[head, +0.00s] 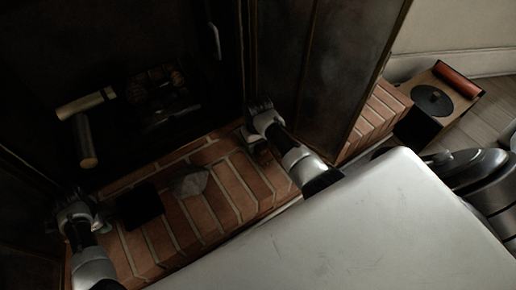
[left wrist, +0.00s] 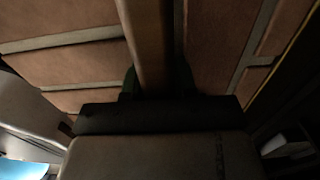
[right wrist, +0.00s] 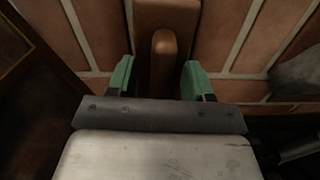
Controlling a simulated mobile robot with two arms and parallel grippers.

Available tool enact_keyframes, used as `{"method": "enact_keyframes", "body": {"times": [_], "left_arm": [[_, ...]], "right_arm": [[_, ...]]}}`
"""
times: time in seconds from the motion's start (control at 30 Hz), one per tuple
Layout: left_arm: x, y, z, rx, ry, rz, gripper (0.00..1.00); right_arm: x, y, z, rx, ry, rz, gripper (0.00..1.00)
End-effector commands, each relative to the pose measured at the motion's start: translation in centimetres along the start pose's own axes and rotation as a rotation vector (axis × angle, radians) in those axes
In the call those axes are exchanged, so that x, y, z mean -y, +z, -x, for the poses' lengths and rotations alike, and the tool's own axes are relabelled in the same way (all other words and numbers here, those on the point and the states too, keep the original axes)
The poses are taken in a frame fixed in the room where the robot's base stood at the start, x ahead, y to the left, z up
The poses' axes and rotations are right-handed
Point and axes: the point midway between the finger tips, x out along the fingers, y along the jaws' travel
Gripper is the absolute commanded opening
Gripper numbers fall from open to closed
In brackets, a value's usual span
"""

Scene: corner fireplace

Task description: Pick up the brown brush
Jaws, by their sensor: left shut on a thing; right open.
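My left gripper (head: 80,212) is low over the brick hearth at the left in the head view. In the left wrist view its green fingertips are shut on a long brown wooden piece (left wrist: 150,40); its far end is out of view. My right gripper (head: 259,146) is over the hearth, right of centre. In the right wrist view its green fingers are open on either side of a brown wooden thing (right wrist: 163,55) with a rounded narrow handle and a wider block behind. No bristles show, so I cannot tell which brown thing is the brush.
A grey stone (head: 190,182) and a black box (head: 140,205) lie on the brick hearth (head: 215,205) between my grippers. Pale logs (head: 82,140) and charred logs (head: 165,80) are in the dark firebox. A dark door panel (head: 320,75) stands beyond my right gripper.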

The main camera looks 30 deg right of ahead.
Motion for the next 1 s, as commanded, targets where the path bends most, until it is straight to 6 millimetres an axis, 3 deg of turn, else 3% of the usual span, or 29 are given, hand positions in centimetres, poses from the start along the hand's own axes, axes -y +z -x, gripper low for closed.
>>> {"method": "enact_keyframes", "body": {"times": [0.07,0.4,0.73,1.0], "left_arm": [[0.0,0.0,0.0,0.0,-0.001,0.0,0.0],[0.0,0.0,0.0,0.0,-0.001,0.0,0.0],[0.0,0.0,0.0,0.0,-0.001,0.0,0.0],[0.0,0.0,0.0,0.0,-0.001,0.0,0.0]], "right_arm": [[0.0,0.0,0.0,0.0,0.0,0.0,0.5],[0.0,0.0,0.0,0.0,0.0,0.0,0.0],[0.0,0.0,0.7,-0.001,0.0,0.0,0.0],[0.0,-0.1,5.7,-0.005,0.0,0.0,0.0]]}}
